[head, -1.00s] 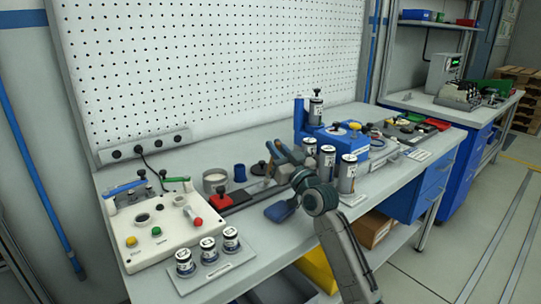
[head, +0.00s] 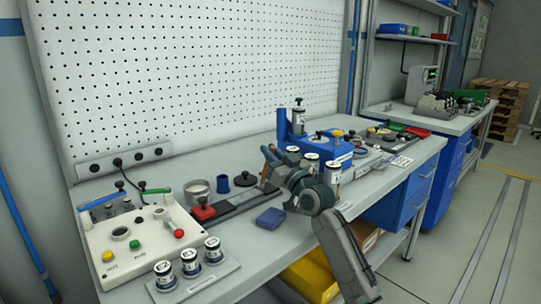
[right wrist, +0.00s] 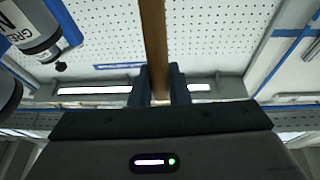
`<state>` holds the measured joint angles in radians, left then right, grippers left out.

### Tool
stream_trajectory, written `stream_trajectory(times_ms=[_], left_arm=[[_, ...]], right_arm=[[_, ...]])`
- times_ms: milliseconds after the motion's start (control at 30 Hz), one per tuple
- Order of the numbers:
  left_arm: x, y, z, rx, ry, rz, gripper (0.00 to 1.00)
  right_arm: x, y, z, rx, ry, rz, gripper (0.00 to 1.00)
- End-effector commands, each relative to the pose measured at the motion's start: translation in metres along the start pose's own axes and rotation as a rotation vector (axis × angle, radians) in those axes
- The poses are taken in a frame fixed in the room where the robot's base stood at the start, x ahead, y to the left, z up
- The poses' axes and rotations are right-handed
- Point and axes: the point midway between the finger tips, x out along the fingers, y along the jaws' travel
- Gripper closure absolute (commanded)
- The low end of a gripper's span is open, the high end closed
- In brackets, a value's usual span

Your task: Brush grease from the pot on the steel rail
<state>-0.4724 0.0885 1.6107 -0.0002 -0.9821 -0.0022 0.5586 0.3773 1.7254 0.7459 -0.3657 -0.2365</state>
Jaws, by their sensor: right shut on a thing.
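My right gripper (head: 270,158) is above the bench, near the far end of the dark rail strip (head: 237,202). In the right wrist view its two fingers (right wrist: 158,92) are shut on a brown wooden handle (right wrist: 154,35), apparently the brush's; its bristle end is not clear. An open round pot (head: 197,190) stands to the left of the gripper, apart from it. A red block with a black knob (head: 203,212) sits at the near end of the rail strip. My left gripper is not in view.
Labelled canisters (head: 332,174) and a blue fixture (head: 328,148) stand close to my right wrist. A white control box (head: 138,240) and more canisters (head: 190,262) are at left. A pegboard (head: 200,70) backs the bench.

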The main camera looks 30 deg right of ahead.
Motion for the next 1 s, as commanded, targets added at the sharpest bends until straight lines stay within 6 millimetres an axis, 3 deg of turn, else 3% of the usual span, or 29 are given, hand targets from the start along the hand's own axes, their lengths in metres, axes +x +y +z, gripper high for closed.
stream_trajectory(times_ms=[333, 1000], left_arm=[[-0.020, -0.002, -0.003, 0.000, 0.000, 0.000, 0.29], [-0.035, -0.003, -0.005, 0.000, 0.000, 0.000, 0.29]], right_arm=[[-0.002, -0.030, -0.001, 0.003, -0.001, -0.001, 1.00], [-0.006, -0.075, 0.002, 0.003, -0.001, -0.001, 1.00]])
